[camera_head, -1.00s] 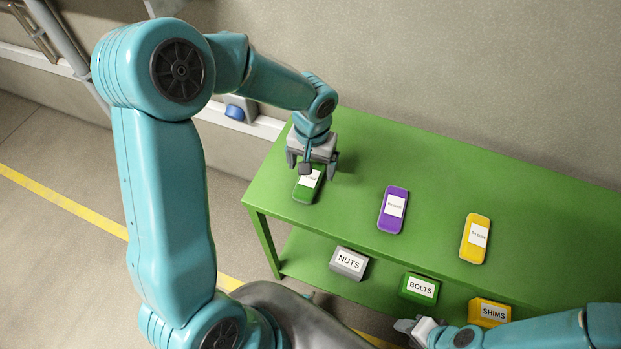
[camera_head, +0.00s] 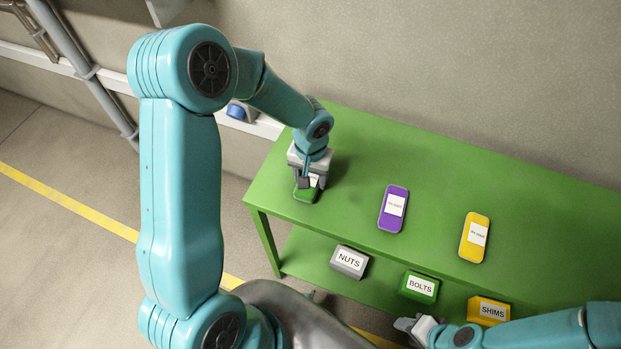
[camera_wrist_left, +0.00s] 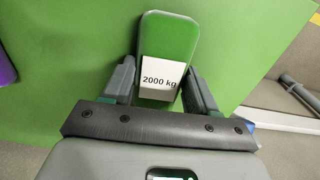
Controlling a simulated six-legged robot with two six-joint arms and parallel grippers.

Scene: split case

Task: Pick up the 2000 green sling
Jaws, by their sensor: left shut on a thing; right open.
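The green sling (camera_head: 304,194) is a green case with a white label, lying on the green table top at its left end. In the left wrist view the green sling (camera_wrist_left: 168,38) shows its label reading "2000 kg". My left gripper (camera_head: 308,182) is down over it, shut on its labelled end, with one finger on each side in the left wrist view (camera_wrist_left: 160,85). The case appears to rest on the table still. My right gripper (camera_head: 416,328) is open and empty at the bottom, in front of the lower shelf.
A purple case (camera_head: 393,209) and a yellow case (camera_head: 475,238) lie to the right on the table top (camera_head: 440,165). On the lower shelf stand boxes marked NUTS (camera_head: 349,262), BOLTS (camera_head: 419,287) and SHIMS (camera_head: 488,311). The back of the table top is clear.

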